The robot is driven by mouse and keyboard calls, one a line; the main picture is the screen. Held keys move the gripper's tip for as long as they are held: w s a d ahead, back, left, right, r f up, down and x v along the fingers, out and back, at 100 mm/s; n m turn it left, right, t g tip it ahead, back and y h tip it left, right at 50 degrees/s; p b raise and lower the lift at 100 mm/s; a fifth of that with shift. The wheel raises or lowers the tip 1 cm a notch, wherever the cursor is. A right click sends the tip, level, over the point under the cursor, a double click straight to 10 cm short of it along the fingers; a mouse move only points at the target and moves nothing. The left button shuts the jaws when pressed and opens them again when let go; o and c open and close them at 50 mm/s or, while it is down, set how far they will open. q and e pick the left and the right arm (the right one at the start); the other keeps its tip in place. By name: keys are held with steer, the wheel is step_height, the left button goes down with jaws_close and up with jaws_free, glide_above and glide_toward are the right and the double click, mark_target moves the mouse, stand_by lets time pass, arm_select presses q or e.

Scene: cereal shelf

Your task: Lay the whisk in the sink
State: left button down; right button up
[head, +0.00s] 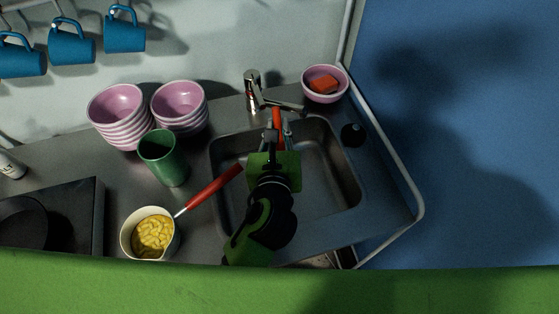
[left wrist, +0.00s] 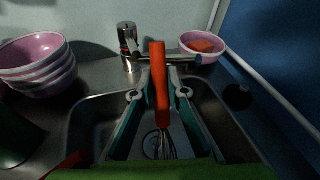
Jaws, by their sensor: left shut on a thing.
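The whisk (head: 277,117) has an orange-red handle. In the left wrist view its handle (left wrist: 160,75) points up and away, and its wire end hangs down over the basin. My left gripper (head: 277,132) is over the steel sink (head: 332,168) and is shut on the whisk's handle. In the left wrist view the two fingers (left wrist: 160,94) lie on either side of the handle. The sink basin (left wrist: 88,116) shows around and below the whisk; the height of the wires above its floor is hard to tell. My right gripper is not in view.
A faucet (head: 253,92) stands behind the sink. A pink bowl with a red block (head: 323,86) is at the back right. Stacked pink bowls (head: 180,102), a green cup (head: 163,158) and a pot of yellow food (head: 152,236) with a red-handled utensil (head: 214,187) are left of the sink.

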mark_target(278, 147)
arm_select(q)
step_height(278, 147, down, 2)
steer(key=shift+s+f, duration=0.15)
step_height(278, 147, down, 4)
steer(key=shift+f, duration=0.1)
steer(key=shift+b, duration=0.3)
